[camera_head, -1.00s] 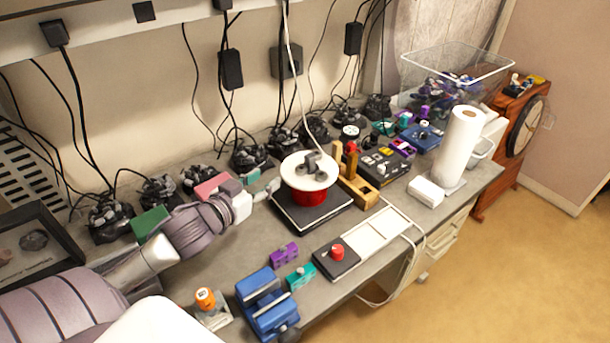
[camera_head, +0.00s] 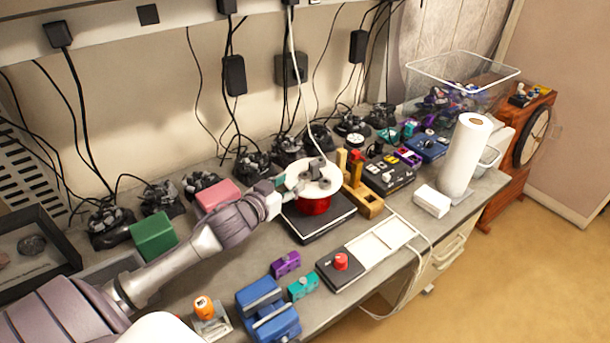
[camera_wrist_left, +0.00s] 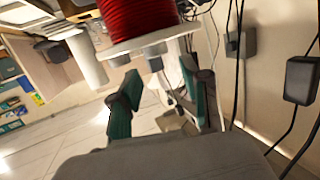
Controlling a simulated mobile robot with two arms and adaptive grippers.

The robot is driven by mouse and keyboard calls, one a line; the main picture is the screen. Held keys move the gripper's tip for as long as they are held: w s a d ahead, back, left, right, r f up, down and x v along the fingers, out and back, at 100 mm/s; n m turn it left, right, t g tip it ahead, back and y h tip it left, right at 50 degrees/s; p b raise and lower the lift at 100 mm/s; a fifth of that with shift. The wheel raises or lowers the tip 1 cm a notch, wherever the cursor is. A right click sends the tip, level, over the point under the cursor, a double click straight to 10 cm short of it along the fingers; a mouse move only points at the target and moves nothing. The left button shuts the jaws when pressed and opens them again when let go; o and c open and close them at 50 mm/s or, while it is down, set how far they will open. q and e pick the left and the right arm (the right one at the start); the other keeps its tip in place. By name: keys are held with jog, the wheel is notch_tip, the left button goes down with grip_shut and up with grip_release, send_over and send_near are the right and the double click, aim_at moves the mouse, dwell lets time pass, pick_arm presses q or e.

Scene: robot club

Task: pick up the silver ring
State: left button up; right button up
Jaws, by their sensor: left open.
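I cannot make out a silver ring for certain. Grey rounded pieces (camera_head: 318,166) rest on the white top of a red spool (camera_head: 316,205), which stands on a black flat device. My left gripper (camera_head: 279,190) is at the spool's left side, close to its rim; the head view does not show whether they touch. In the left wrist view the gripper (camera_wrist_left: 160,98) is open, its green-padded fingers apart with nothing seen held between them. The red spool (camera_wrist_left: 140,16) with its white flange fills the top of that view. My right gripper is not in view.
Wooden blocks (camera_head: 362,204) stand right of the spool. A black control box (camera_head: 388,174), white paper roll (camera_head: 465,156) and wire basket (camera_head: 462,75) lie farther right. A green box (camera_head: 153,235) and pink box (camera_head: 217,193) are near my arm. A blue vise (camera_head: 267,309) is in front.

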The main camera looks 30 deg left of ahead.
aim_at(302, 178)
pick_arm(q)
jog(key=w+p, duration=0.1)
jog(key=w, duration=0.1)
jog(key=w+f+p, duration=0.1)
jog(key=w, duration=0.1)
jog(key=shift+w+d+f, duration=0.15)
jog(key=shift+w, duration=0.05)
jog(key=shift+w+f, duration=0.2)
jog(key=shift+w, duration=0.2)
jog(key=shift+s, duration=0.1)
jog(key=shift+c, duration=1.3)
grip_shut()
jog(key=shift+r, duration=0.1)
